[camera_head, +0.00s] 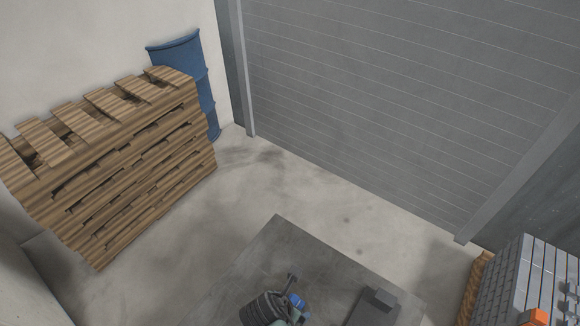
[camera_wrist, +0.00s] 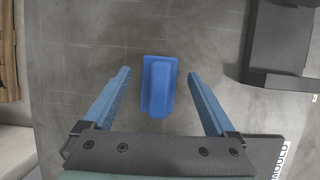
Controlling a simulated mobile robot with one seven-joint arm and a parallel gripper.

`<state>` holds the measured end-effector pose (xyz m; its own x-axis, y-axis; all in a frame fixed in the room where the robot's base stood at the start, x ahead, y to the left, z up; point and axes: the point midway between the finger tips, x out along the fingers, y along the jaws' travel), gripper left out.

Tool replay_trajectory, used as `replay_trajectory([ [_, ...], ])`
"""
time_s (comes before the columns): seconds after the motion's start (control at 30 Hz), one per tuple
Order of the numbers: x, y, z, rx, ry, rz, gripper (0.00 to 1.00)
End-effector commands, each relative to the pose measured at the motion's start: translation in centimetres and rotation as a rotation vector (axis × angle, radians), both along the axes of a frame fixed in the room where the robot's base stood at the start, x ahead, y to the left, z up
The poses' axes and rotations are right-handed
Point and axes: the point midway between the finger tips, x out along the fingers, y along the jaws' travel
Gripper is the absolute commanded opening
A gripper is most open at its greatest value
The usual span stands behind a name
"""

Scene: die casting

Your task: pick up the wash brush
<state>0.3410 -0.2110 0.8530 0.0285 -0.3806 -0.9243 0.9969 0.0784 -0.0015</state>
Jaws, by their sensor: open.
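The wash brush appears in the wrist view as a blue block with a raised narrower grip (camera_wrist: 158,88), lying on a grey surface (camera_wrist: 90,35). My gripper (camera_wrist: 158,73) is open, with one blue finger on each side of the brush in the picture. There are visible gaps between the brush and both fingers. I cannot tell how far the fingertips are above the surface. In the head view, a small blue patch shows at the bottom centre beside a dark ribbed shape. I cannot tell whether it is the brush or a finger.
A dark block-like fixture (camera_wrist: 285,40) stands right of the brush; a dark block (camera_head: 373,306) shows on the grey table (camera_head: 290,245). A pallet stack (camera_head: 130,165) and blue drum (camera_head: 190,60) stand at left. Grey stacked blocks (camera_head: 520,285) stand at right.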

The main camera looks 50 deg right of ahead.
Motion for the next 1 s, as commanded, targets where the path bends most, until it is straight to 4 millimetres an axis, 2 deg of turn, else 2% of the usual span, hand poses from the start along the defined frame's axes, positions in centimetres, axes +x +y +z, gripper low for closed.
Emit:
replay_trajectory([
  [0.2,0.1,-0.7,-1.7,0.0,0.0,-0.001,0.91],
  [0.47,0.1,-0.8,-1.8,-0.001,-0.001,-0.001,0.89],
  [0.9,0.1,-0.7,-1.7,-0.001,-0.001,0.0,0.1],
  [0.97,0.1,-0.7,-1.7,-0.001,-0.001,0.0,0.0],
  [1.0,0.1,-0.7,-1.7,-0.001,-0.002,0.0,0.0],
])
